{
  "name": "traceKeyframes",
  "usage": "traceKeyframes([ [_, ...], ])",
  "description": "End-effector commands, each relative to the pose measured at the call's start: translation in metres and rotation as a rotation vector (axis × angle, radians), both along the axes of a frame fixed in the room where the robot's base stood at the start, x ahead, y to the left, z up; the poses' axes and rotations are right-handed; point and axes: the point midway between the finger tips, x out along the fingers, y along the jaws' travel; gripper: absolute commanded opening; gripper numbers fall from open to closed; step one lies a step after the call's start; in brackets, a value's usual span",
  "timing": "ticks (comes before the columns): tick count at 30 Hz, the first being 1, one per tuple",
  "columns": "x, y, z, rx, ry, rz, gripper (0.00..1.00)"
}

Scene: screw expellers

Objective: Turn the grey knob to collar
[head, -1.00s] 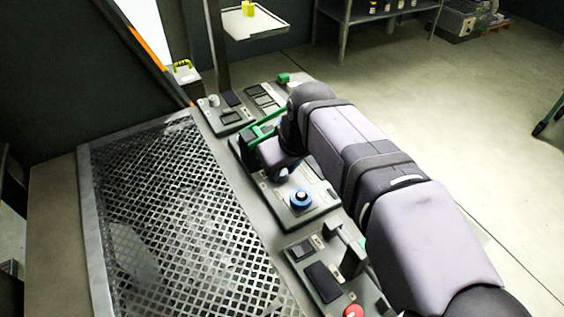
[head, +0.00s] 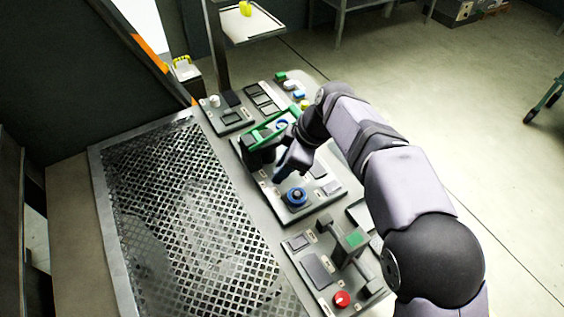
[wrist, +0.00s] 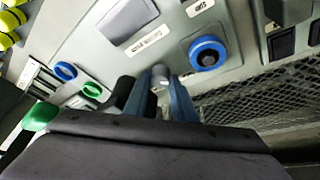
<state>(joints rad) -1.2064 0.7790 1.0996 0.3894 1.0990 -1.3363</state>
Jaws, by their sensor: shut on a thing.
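My gripper (head: 284,170) is over the middle panel of the console, just behind the blue-ringed dial. In the wrist view, its two dark blue fingers (wrist: 163,92) are shut on a small grey knob (wrist: 160,76), whose top shows between them. The knob's lower part is hidden by the fingers, and in the head view the gripper covers it. Small printed labels lie on the panel near the knob, but they are too blurred to read, so I cannot tell which marks the collar setting.
The blue-ringed dial (head: 297,196) stands close to my gripper; it also shows in the wrist view (wrist: 207,53). A green bar (head: 268,131) rises behind. A red button (head: 342,299) is on the near panel. A metal grating (head: 190,220) lies left.

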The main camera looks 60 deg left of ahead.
Motion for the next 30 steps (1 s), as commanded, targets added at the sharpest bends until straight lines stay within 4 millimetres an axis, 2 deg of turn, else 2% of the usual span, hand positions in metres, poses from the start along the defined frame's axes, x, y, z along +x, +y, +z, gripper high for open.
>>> traceKeyframes([
  [18,0.0010,0.0018,0.0017,0.006,-0.004,0.054,0.02],
  [19,0.0010,0.0018,0.0017,0.006,-0.004,0.054,0.26],
  [21,0.0009,0.0016,0.0017,0.006,-0.003,0.054,0.42],
  [30,0.0007,0.0008,0.0009,0.002,-0.001,0.053,0.42],
])
